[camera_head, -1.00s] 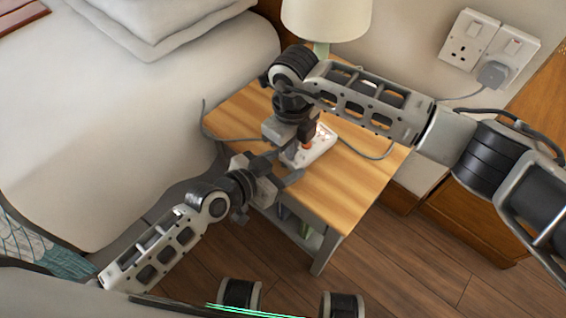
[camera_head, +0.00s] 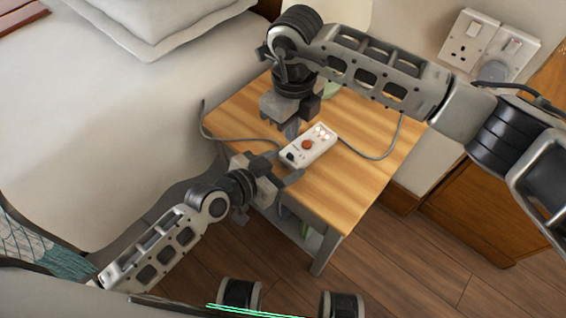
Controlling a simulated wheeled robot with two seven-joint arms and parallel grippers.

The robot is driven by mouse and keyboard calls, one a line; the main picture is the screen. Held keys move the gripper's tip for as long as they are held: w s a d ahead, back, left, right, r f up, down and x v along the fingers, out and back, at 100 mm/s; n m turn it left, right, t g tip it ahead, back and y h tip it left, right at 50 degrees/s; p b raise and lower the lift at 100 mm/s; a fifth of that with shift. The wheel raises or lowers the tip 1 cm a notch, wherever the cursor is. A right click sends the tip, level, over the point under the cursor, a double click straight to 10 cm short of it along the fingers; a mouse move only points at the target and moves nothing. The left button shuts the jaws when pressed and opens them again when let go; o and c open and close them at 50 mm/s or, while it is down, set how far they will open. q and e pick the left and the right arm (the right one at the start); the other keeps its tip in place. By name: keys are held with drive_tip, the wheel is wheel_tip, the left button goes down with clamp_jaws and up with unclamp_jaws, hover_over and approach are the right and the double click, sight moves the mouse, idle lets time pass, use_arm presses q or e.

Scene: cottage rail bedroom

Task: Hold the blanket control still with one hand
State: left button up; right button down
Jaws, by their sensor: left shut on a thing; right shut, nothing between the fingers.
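The blanket control (camera_head: 312,144) is a white box with a round orange-red button, a black dial and small lights. It lies on the wooden bedside table (camera_head: 345,190). My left gripper (camera_head: 285,168) is at its near-left end, low by the table's front edge, with its fingers shut on that end. My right gripper (camera_head: 291,130) is above and behind the control, pointing down, shut and empty. It appears apart from the control.
A grey cable (camera_head: 375,155) runs across the table to the right, and another (camera_head: 225,136) lies at the left. A lamp (camera_head: 345,20) stands behind my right arm. The bed (camera_head: 110,130) is at the left. Wall sockets with a plug (camera_head: 493,70) are at upper right.

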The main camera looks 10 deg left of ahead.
use_arm(q)
drive_tip(key=o, duration=1.1)
